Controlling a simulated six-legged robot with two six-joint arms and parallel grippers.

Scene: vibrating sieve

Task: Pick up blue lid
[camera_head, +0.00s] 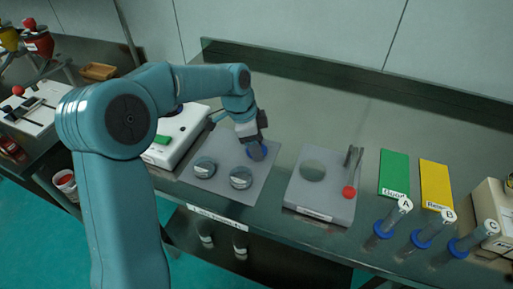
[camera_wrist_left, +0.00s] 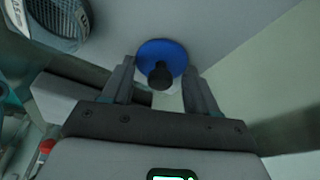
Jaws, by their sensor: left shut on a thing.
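The blue lid (camera_wrist_left: 162,50) is a round blue disc with a dark knob (camera_wrist_left: 160,76), between the finger ends of my left gripper (camera_wrist_left: 158,68) in the left wrist view. In the head view the blue lid (camera_head: 257,153) shows just under my left gripper (camera_head: 254,138), over the grey mat. My left gripper is shut on the lid. I cannot tell how far the lid is above the mat. My right gripper is not in view.
Two round metal sieve pieces (camera_head: 241,178) (camera_head: 204,167) stand on the grey mat (camera_head: 222,195). A scale (camera_head: 330,200) is to the right, then a green card (camera_head: 394,175), a yellow card (camera_head: 436,186) and labelled tubes (camera_head: 384,228). A white machine (camera_head: 178,135) stands left.

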